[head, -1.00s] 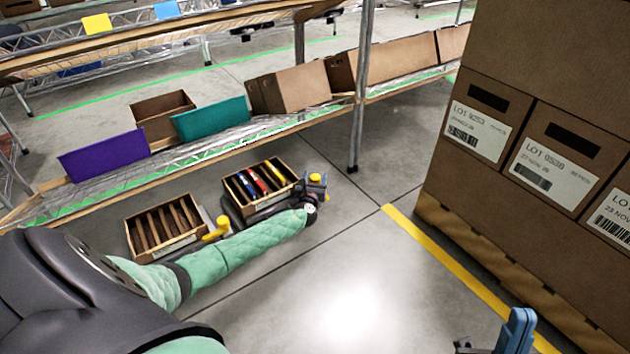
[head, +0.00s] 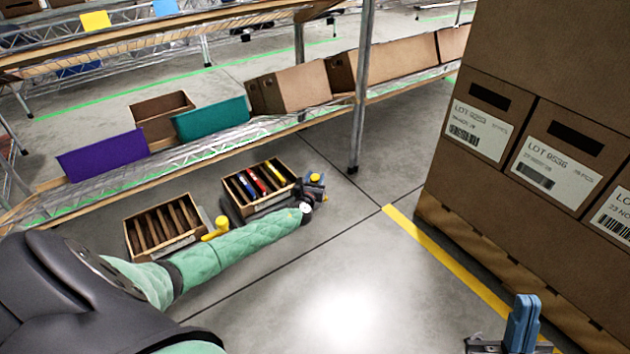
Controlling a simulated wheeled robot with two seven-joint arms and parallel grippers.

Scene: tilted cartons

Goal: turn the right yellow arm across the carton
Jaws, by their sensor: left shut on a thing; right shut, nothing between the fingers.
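The right yellow arm (head: 315,177) shows as a small yellow end at the right side of the right carton (head: 262,208). That carton is a tilted, open brown box with blue, red and yellow things in its slots. My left gripper (head: 313,187) is at the yellow arm and shut on it; the fingers and most of the arm are hard to make out. The yellow arm has not swung over the carton's open top. My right gripper (head: 518,328), with a blue finger, is shut and empty at the lower right, far from the cartons.
A left carton (head: 182,246) with brown dividers stands beside it, with another yellow arm (head: 217,228) at its right side. A shelf (head: 230,134) with purple, teal and brown bins runs behind. Stacked large boxes (head: 540,60) stand at right. The floor between is clear.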

